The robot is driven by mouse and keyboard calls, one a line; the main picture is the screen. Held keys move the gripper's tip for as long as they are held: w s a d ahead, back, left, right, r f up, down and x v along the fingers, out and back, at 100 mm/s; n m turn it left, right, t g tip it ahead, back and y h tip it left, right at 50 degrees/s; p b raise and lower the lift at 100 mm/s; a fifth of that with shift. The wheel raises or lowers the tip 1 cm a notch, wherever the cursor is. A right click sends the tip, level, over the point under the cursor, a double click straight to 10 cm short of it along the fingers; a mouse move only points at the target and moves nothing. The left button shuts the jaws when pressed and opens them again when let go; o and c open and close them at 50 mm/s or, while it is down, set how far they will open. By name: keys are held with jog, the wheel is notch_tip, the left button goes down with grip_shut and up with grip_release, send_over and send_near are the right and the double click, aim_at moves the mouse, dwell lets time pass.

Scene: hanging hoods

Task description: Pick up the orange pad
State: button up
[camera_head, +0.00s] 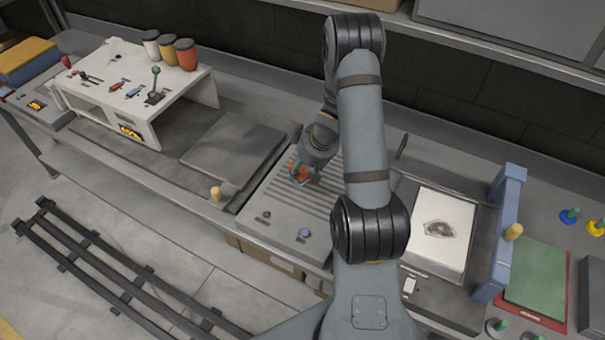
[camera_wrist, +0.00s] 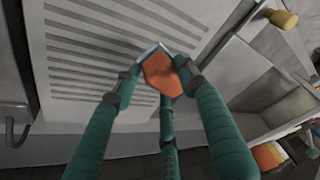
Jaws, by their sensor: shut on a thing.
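The orange pad (camera_wrist: 160,74) sits between the fingers of my gripper (camera_wrist: 158,80) in the wrist view. My gripper has green fingers with dark grey tips, shut on the pad from its sides. The pad has a pale edge along its top. In the head view the orange pad (camera_head: 300,172) shows small at my gripper (camera_head: 304,174), over the grey slotted panel (camera_head: 290,205). I cannot tell whether the pad touches the panel. My arm hides part of the panel in the head view.
A grey flat plate (camera_head: 233,148) lies left of the slotted panel. A white tray (camera_head: 440,235) and a blue frame (camera_head: 500,235) stand at the right.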

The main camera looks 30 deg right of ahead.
notch_tip(320, 180, up, 17)
jog(key=p, duration=1.1)
notch_tip(320, 180, up, 5)
jog(key=b, duration=0.1)
send_over(303, 167)
jog(key=shift+f, duration=0.2)
jog(key=o, duration=0.7)
jog(key=c, duration=0.4)
jog(key=shift+w, duration=0.1)
jog(key=shift+a+b, duration=0.1)
jog(key=shift+b, duration=0.3)
jog(key=shift+c, duration=0.2)
